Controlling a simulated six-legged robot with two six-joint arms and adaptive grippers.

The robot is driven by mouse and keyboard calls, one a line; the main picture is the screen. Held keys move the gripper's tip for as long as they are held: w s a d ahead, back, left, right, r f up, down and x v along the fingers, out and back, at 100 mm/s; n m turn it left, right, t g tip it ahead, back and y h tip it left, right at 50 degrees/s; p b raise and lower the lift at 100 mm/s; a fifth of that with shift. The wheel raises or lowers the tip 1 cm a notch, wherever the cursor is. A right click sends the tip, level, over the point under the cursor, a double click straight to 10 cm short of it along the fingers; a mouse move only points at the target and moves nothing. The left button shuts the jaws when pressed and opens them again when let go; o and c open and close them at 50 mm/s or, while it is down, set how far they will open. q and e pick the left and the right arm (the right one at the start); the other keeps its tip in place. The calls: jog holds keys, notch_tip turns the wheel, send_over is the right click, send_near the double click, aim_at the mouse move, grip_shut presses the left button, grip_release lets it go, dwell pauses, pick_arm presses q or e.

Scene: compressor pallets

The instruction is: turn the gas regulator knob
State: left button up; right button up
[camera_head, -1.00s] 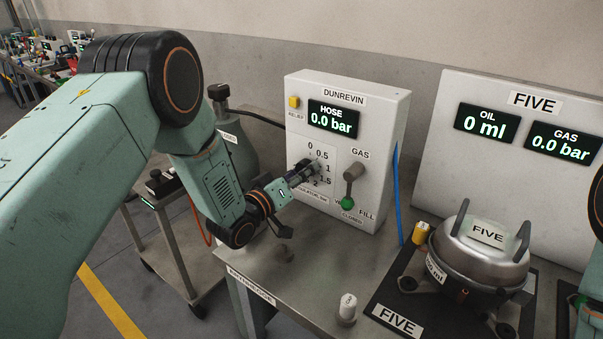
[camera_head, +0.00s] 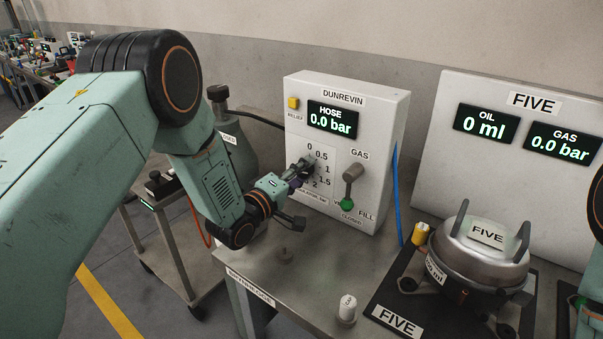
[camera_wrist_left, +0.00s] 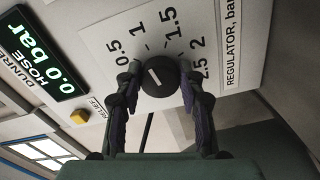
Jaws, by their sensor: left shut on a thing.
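The regulator knob (camera_wrist_left: 158,77) is round and black with a short white line, on the white panel's dial marked in bar. In the left wrist view the line slants to the upper left, toward the 0.5 to 1 side; the exact reading is unclear. My left gripper (camera_wrist_left: 160,84) has one dark finger on each side of the knob and is shut on it. In the head view the left gripper (camera_head: 305,167) covers the knob at the dial. The white DUNREVIN box (camera_head: 384,105) has a hose display (camera_head: 332,119) reading 0.0 bar. My right gripper is out of view.
A gas lever (camera_head: 352,177) with a green knob sits right of the dial. A yellow relief button (camera_head: 293,103) is at the upper left. A steel pot (camera_head: 478,258) stands on a black mat to the right. A small white-topped cylinder (camera_head: 347,308) stands near the bench front.

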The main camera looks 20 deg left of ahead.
pick_arm(q)
jog(key=shift+r, duration=0.1)
dwell(0.4)
jog(key=o, duration=1.2)
jog(key=v, duration=1.2)
